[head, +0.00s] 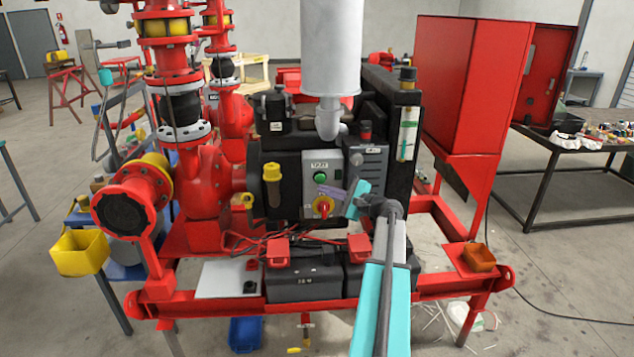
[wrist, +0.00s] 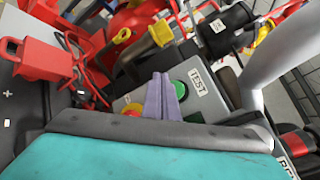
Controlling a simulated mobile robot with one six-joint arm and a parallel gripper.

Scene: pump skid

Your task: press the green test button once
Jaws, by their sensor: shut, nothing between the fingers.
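The green test button (head: 320,177) sits on a grey control panel (head: 310,192) on the pump engine, under a TEST label. In the wrist view the green button (wrist: 179,89) shows just right of my fingers, beside the label. My gripper (head: 323,189) is shut and empty, its slim purple fingers together. My gripper's fingers (wrist: 160,84) partly cover the panel in the wrist view. I cannot tell whether they touch it.
A grey box (head: 367,165) stands right of the panel, under a pale exhaust cylinder (head: 331,50). Black batteries (head: 304,283) with red terminal covers and cables lie below. A red cabinet (head: 466,85) stands to the right. Red pipework (head: 203,175) stands at the left.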

